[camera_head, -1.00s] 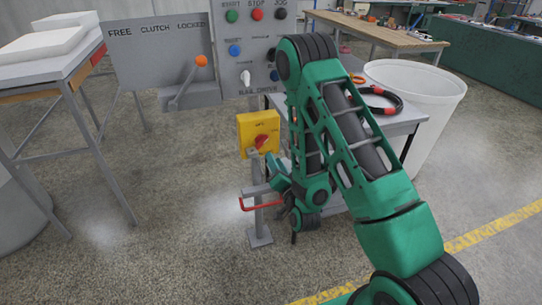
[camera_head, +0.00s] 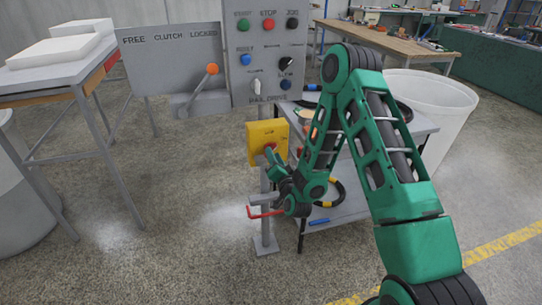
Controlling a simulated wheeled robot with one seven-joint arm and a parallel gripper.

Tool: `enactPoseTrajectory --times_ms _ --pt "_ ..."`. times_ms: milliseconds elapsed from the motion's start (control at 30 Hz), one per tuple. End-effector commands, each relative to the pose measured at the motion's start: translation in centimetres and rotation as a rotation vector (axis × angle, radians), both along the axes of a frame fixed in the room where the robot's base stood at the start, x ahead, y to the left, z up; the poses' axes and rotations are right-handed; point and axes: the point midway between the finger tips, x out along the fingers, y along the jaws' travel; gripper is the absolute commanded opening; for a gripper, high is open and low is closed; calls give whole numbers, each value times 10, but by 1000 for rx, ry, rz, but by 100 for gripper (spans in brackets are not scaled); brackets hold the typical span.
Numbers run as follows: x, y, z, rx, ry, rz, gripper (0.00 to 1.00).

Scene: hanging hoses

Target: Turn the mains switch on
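The mains switch is a yellow box (camera_head: 262,132) on a grey post below the control panel. Its red knob (camera_head: 271,146) is partly hidden by my gripper, so I cannot tell which way it points. My gripper (camera_head: 270,155) is raised in front of the box, its tip at or very near the knob. I cannot tell whether they touch. The fingers are small and seen from behind, so their opening is unclear.
A red bar (camera_head: 264,213) sticks out from the post below my gripper. The grey control panel (camera_head: 262,45) with buttons and the orange-knobbed clutch lever (camera_head: 197,90) are above. A small table with hoses (camera_head: 345,210) and a white bin (camera_head: 438,105) stand at right.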

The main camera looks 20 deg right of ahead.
Motion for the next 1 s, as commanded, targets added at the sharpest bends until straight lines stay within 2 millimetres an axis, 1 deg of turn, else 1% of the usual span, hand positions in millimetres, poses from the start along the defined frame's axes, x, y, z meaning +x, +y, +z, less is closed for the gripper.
enactPoseTrajectory --times_ms 33,100,200,500,533,567,600,633,733,767,1000 --pt "6 0 0 2 -1 -1 30" --pt "12 0 0 2 -1 -1 30" --pt "17 0 0 1 -1 -1 30" --pt "19 0 0 1 0 0 30" --pt "19 0 0 1 0 0 25" --pt "19 0 0 1 0 0 18" --pt "19 0 0 1 0 0 8" --pt "19 0 0 1 0 0 1" --pt "18 0 0 0 0 0 0" --pt "18 5 -1 4 2 -2 0" --pt "18 2 0 29 1 2 0"
